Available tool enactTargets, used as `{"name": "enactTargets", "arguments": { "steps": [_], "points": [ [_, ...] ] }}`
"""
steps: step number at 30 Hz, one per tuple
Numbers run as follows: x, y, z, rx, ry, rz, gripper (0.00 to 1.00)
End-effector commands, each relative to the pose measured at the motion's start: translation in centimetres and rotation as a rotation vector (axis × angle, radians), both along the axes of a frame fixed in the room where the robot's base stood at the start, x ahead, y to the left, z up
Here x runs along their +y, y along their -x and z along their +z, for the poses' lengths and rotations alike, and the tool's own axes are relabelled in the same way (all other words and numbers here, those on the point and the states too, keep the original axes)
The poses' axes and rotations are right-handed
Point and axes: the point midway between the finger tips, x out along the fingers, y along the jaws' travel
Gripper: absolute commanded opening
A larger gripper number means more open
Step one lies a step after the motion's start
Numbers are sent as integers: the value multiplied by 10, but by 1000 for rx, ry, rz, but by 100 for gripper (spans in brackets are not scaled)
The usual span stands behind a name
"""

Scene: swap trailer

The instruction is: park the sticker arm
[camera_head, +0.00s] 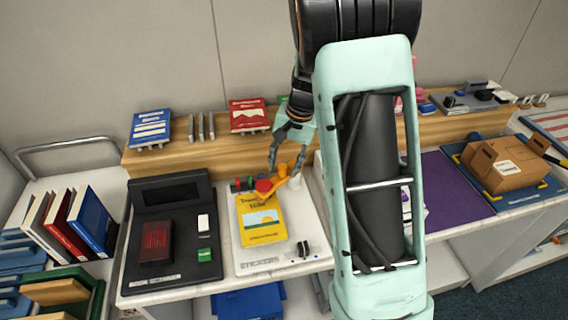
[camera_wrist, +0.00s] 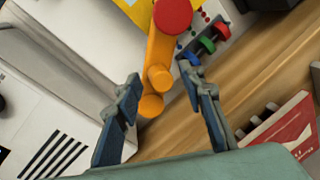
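The sticker arm (camera_head: 277,184) is an orange jointed arm with a round red head (camera_head: 264,186). It reaches over the top part of a yellow book (camera_head: 262,221) on the white sticker board (camera_head: 257,265). In the wrist view, the orange arm (camera_wrist: 159,50) runs down from the red head (camera_wrist: 172,15) to a rounded end between my fingertips. My gripper (camera_head: 286,171) is open, and its fingers (camera_wrist: 160,77) stand apart on either side of that end. I cannot tell whether either finger touches it.
Small coloured knobs (camera_wrist: 207,46) sit beside the sticker arm. A wooden ledge (camera_head: 190,155) with a blue book (camera_head: 150,129) and a red book (camera_head: 248,115) runs behind. A black scanner device (camera_head: 168,235) stands left; a cardboard box (camera_head: 506,165) lies far right.

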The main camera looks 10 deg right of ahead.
Motion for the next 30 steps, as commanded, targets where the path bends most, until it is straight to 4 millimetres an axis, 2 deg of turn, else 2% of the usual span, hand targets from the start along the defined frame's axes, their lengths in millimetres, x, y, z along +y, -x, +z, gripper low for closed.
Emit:
{"name": "enactTargets", "arguments": {
  "steps": [6,16,30],
  "points": [
    [0,0,0,0,0,0,35],
    [0,0,0,-1,0,0,0],
    [-2,0,0,-1,1,22,0]
  ]
}}
